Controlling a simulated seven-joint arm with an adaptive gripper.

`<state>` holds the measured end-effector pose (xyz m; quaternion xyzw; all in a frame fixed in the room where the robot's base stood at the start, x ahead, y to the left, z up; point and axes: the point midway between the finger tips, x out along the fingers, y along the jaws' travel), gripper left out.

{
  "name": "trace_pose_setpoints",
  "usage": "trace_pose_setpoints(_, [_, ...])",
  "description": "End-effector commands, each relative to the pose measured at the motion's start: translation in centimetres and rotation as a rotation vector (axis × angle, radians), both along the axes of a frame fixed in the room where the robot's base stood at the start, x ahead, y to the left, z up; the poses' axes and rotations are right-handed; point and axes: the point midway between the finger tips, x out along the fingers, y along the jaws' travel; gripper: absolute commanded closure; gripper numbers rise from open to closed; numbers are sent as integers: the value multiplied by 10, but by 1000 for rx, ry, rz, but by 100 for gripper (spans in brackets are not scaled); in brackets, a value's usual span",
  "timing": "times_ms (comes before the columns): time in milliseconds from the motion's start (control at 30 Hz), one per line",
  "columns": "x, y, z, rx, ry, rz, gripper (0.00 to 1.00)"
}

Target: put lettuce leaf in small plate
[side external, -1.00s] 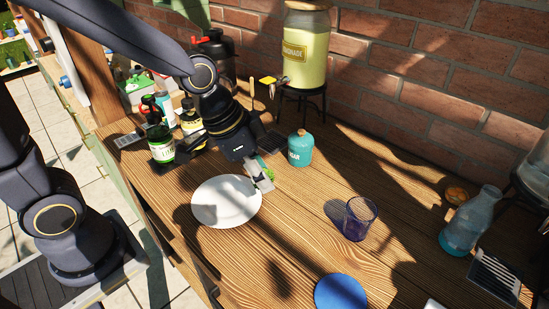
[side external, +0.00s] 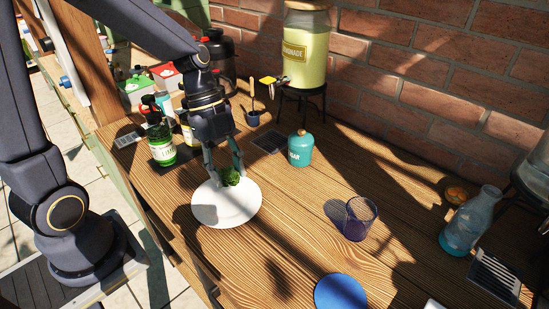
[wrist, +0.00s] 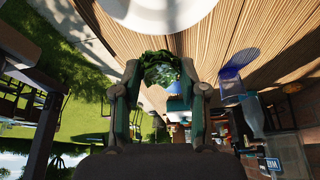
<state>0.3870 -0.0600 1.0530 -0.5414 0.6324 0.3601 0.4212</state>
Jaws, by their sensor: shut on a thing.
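The lettuce leaf (side external: 231,177) is a dark green, crumpled piece. My gripper (side external: 230,170) is shut on it and holds it over the back part of the white small plate (side external: 225,209). I cannot tell whether the leaf touches the plate. In the wrist view the lettuce leaf (wrist: 160,60) shows between the two fingertips, and the plate (wrist: 150,12) shows beyond it at the top edge. The plate lies flat on the wooden table and looks empty.
A teal jar (side external: 300,149) stands right of my gripper. A green bottle (side external: 161,146) stands to the left. A purple glass (side external: 358,219) and a blue disc (side external: 341,293) are to the right. The lemonade dispenser (side external: 306,45) stands behind. The table between plate and glass is clear.

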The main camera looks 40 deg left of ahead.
Motion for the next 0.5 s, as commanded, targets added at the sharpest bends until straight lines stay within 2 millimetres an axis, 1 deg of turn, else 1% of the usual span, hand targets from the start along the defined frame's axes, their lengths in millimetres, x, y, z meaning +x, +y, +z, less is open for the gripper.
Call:
trace_pose_setpoints(33, [2, 11, -3, 0, 1, 39, 73])
trace_pose_setpoints(100, [4, 22, -7, 0, 1, 88, 73])
trace_pose_setpoints(200, [5, 31, -14, -1, 1, 126, 73])
trace_pose_setpoints(400, [4, 35, -46, -1, 3, 142, 73])
trace_pose_setpoints(500, [5, 35, -56, -1, 1, 141, 73])
